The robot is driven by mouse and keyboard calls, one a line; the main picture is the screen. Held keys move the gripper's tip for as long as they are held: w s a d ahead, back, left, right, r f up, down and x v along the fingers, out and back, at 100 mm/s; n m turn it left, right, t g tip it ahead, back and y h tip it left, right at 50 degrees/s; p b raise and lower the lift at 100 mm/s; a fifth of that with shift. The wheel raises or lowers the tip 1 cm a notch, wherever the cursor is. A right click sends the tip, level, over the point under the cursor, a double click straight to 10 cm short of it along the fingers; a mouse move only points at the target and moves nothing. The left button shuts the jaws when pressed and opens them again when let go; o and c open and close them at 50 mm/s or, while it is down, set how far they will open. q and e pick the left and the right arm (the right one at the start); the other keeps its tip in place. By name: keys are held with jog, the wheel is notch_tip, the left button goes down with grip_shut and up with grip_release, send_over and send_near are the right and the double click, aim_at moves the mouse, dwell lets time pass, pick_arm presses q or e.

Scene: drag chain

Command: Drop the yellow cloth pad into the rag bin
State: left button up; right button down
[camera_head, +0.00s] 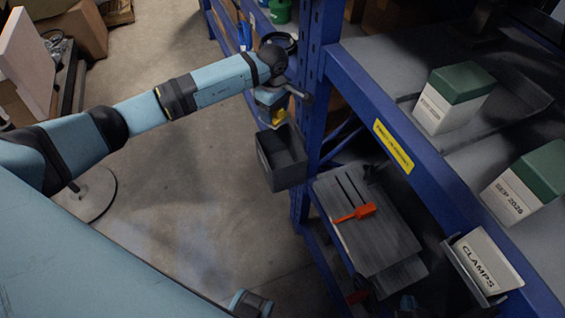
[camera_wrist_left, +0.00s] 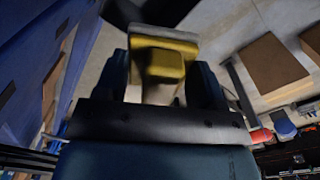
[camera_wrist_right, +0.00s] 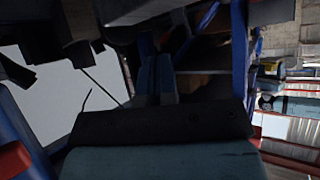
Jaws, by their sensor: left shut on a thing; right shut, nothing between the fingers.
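My left gripper (camera_head: 270,103) is at the blue shelf post, shut on the yellow cloth pad (camera_head: 278,117). The pad also shows between the fingers in the left wrist view (camera_wrist_left: 165,64). A dark grey open-topped bin (camera_head: 284,172), which I take for the rag bin, is at the post just below the pad. The pad is above its opening, near the back edge; the exact gap is hard to tell. No label shows on this bin. My right gripper (camera_wrist_right: 155,80) is shut and empty in the right wrist view; I cannot make out its fingers in the head view.
The blue shelf post (camera_head: 316,70) stands close beside my left gripper. An orange tool (camera_head: 355,213) lies on a grey slotted panel (camera_head: 375,235). A CLAMPS bin (camera_head: 482,265) hangs at the right, below green-and-white boxes (camera_head: 455,97). The floor (camera_head: 190,200) left of the bin is clear.

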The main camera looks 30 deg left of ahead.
pick_arm(q)
notch_tip(320, 180, down, 4)
jog(key=shift+r+b, duration=0.25)
jog(key=shift+b, duration=0.5)
jog(key=shift+f, duration=0.55)
jog(key=o, duration=0.7)
jog(key=shift+o, duration=1.3)
